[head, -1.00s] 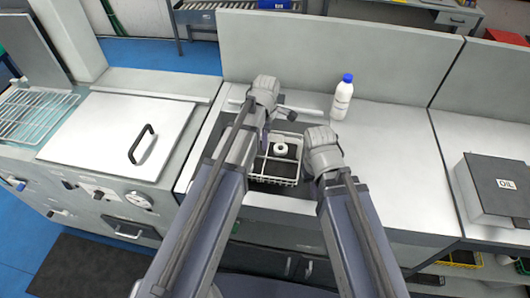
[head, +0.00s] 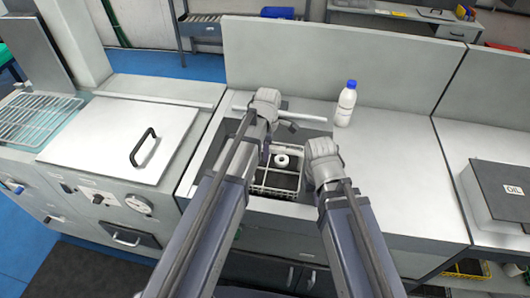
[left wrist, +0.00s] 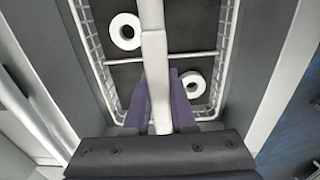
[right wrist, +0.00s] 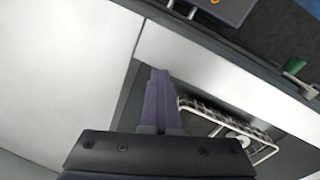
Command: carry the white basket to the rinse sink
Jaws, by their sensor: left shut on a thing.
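The white wire basket (head: 274,193) is over or in a dark sink basin (head: 212,150) in the middle of the head view. It holds white rings, one (head: 282,161) in the head view and two in the left wrist view, one of them at the upper left (left wrist: 124,31). My left gripper (left wrist: 160,108) is shut on the basket's white middle bar (left wrist: 155,60). My right gripper (right wrist: 162,98) is beside the basket's right side, its fingers together with nothing visible between them. Whether the basket touches the basin floor cannot be told.
A white tap bar (head: 300,117) crosses the back of the basin. A white bottle with a blue cap (head: 345,105) stands behind on the counter. A grey lidded unit (head: 120,130) is at left. A grey OIL box (head: 500,190) is at right. The counter between is clear.

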